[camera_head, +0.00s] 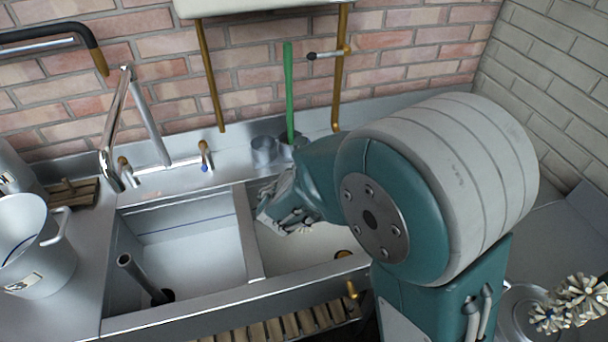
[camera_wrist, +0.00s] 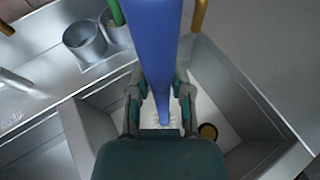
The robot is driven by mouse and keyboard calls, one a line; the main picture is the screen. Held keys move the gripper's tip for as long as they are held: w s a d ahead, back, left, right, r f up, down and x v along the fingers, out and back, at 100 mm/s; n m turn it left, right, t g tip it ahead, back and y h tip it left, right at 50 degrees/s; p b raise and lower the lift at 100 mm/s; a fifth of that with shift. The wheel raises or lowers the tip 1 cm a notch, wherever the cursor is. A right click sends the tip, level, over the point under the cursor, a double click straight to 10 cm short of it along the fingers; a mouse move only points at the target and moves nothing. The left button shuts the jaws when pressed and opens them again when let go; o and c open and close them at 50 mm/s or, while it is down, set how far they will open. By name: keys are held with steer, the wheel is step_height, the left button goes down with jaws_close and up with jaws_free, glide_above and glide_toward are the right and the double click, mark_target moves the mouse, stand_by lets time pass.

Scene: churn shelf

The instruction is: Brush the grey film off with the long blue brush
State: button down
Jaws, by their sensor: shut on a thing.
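My gripper (camera_head: 284,208) reaches down into the right-hand sink basin (camera_head: 290,250). In the wrist view its fingers (camera_wrist: 160,98) are closed on the long blue brush (camera_wrist: 160,45). I cannot make out a grey film; my gripper and arm hide part of the basin.
A raised divider (camera_head: 248,230) separates the left basin (camera_head: 190,255), which holds an upright pipe (camera_head: 140,278). Metal cups (camera_head: 264,150) and a green-handled tool (camera_head: 288,90) stand behind. A tap (camera_head: 113,130) is left; a brass drain fitting (camera_wrist: 208,131) lies right of the bristles.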

steer(key=shift+r, duration=6)
